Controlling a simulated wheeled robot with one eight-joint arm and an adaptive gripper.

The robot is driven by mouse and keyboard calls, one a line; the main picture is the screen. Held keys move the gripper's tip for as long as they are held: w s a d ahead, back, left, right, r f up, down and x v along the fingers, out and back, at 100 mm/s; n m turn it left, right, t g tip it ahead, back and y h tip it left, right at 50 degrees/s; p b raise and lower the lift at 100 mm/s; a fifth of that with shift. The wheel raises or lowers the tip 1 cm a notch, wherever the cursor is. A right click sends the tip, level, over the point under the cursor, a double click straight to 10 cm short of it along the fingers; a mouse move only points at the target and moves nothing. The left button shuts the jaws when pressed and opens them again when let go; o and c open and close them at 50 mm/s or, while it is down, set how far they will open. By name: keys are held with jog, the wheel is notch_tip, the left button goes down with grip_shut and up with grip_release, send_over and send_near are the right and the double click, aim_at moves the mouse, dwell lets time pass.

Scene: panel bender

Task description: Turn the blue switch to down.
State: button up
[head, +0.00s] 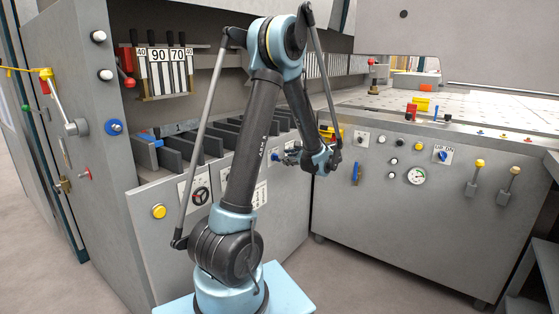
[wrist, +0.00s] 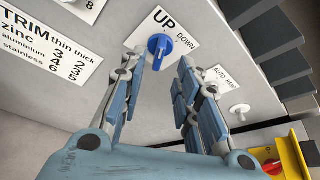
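The blue switch (wrist: 160,47) is a knob with a raised grip on a white plate (wrist: 184,28) marked UP and DOWN, in the wrist view. Which word it points to is hard to tell. My gripper (wrist: 163,62) is open, its two fingers spread and pointing at the panel. The switch shows near the left fingertip, at the upper end of the gap between the fingers. Whether that finger touches it is unclear. In the head view my gripper (head: 285,157) is close to the left machine's front panel and largely covers that area.
A TRIM chart (wrist: 42,47) is on the left. The right cabinet has another blue knob (head: 442,156) and a gauge (head: 417,176). Open floor lies in front.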

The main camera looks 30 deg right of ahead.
aim_at(276, 158)
jog(key=x, duration=0.6)
jog(key=shift+w, duration=0.25)
jog(key=shift+f, duration=0.15)
